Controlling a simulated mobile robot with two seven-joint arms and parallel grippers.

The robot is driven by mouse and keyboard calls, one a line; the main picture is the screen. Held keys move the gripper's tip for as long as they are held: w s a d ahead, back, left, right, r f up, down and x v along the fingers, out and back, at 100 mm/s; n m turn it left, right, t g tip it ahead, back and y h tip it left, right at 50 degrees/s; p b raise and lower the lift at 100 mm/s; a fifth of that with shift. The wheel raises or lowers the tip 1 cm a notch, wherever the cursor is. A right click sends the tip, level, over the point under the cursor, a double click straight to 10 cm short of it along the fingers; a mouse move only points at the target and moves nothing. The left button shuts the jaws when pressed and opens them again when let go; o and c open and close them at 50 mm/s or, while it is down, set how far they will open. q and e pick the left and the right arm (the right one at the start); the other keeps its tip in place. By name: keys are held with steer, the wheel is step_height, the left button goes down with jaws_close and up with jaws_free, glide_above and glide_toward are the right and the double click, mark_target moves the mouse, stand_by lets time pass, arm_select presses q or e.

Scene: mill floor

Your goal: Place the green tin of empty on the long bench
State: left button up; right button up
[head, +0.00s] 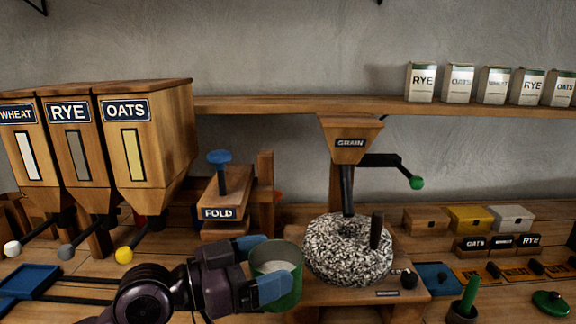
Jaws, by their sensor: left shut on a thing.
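The green tin (291,290) is in the lower middle of the head view, just left of the stone mill. My left gripper (264,268) is shut on it, one blue finger at its far rim and one across its near side. The tin's mouth faces up, and a pale surface shows inside; I cannot tell whether this is bare bottom or contents. The long wooden bench (175,252) runs across the view beneath the equipment. Whether the tin touches the bench cannot be told. My right gripper is not in view.
A speckled grain mill (348,262) stands close right of the tin. The FOLD press (222,198) is behind, and grain bins (150,140) stand left. Small boxes (468,219), a green-handled tool (467,298) and a green lid (552,303) occupy the right. A blue tray (30,281) lies left.

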arm_select(q)
steer(key=w+a+f+n+t+y, duration=0.3)
steer(key=w+a+n+t+y, duration=0.2)
steer(key=a+n+t+y, duration=0.35)
steer(key=s+a+f+n+t+y, duration=0.1)
steer(key=s+a+f+n+y, duration=0.1)
steer(key=f, duration=0.5)
steer(key=s+a+f+n+t+y, duration=0.1)
steer(key=s+a+f+n+y, duration=0.1)
steer(key=s+a+f+y, duration=0.2)
steer(key=a+f+y, duration=0.2)
steer(key=a+f, duration=0.1)
steer(key=shift+a+f, duration=0.15)
steer(key=shift+f, duration=0.05)
steer(key=shift+n, duration=0.25)
